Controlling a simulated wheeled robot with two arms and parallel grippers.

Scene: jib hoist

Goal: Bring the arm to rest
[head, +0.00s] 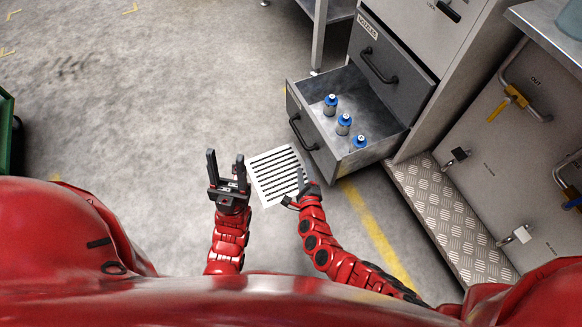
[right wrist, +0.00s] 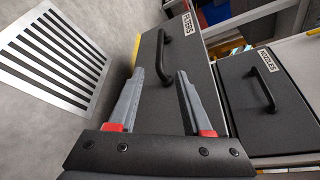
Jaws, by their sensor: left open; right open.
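My left gripper (head: 228,158) is open and empty, pointing away from me over the floor in the head view. My right gripper (head: 304,178) is near the front of the open drawer (head: 297,112), just short of it and right of the striped floor grate. In the right wrist view its two fingers (right wrist: 160,72) are spread with nothing between them. They point at the dark drawer front, whose black handle (right wrist: 164,58) lies ahead, and no grip on it shows. Several blue-capped bottles (head: 344,124) stand inside the open drawer.
The striped grate (head: 274,176) lies on the floor between the grippers. A closed drawer (head: 383,62) labelled NOZZLES is above the open one. The floor at left is largely clear.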

